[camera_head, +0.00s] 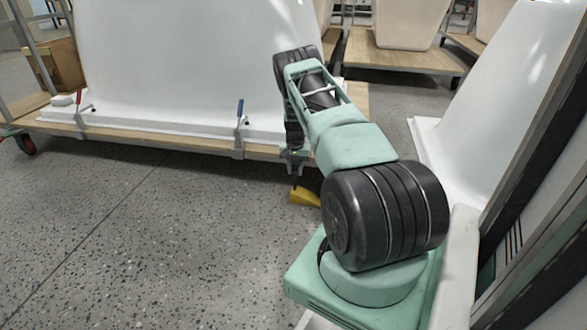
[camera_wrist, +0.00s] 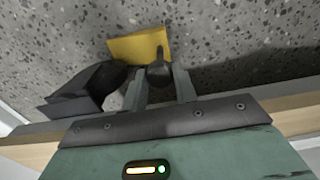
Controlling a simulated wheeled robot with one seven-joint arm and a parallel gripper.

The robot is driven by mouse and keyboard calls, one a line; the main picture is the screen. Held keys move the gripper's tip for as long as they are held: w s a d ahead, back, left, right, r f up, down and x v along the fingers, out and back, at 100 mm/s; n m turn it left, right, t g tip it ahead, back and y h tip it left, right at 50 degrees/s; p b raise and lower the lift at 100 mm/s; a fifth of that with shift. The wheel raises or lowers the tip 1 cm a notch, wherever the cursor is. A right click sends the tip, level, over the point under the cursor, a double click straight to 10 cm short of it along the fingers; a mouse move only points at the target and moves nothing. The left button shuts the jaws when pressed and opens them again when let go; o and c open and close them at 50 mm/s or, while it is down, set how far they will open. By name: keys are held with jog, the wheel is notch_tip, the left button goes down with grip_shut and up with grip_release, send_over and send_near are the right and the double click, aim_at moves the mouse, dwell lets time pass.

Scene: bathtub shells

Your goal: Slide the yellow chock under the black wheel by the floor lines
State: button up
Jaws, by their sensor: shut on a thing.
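The yellow chock (camera_head: 303,196) lies on the speckled floor beside the wooden cart's edge, partly behind my arm. In the wrist view the chock (camera_wrist: 137,45) sits just beyond my fingertips, with a dark knob or handle (camera_wrist: 158,73) at its near side. My gripper (camera_wrist: 161,80) is shut on that dark handle, one finger on each side. A black rounded shape (camera_wrist: 98,84), which looks like the black wheel with a dark bracket, is left of the fingers, close to the chock. Whether chock and wheel touch cannot be told. In the head view my arm hides the wheel.
The wooden cart (camera_head: 190,142) carries a large white tub shell (camera_head: 190,60), with clamps along its edge, the blue-handled one (camera_head: 240,108) near my arm. A red-hubbed caster (camera_head: 25,143) is far left. Another white shell (camera_head: 500,90) stands right. Open floor lies left of my arm.

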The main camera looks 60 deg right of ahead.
jog(key=shift+s+d+f, duration=0.1)
jog(key=shift+f, duration=0.05)
dwell(0.5)
jog(key=o, duration=1.1)
jog(key=shift+o, duration=0.2)
notch_tip(320, 180, up, 17)
jog(key=p, duration=0.8)
jog(key=shift+r+p, duration=0.2)
jog(key=shift+p, duration=0.2)
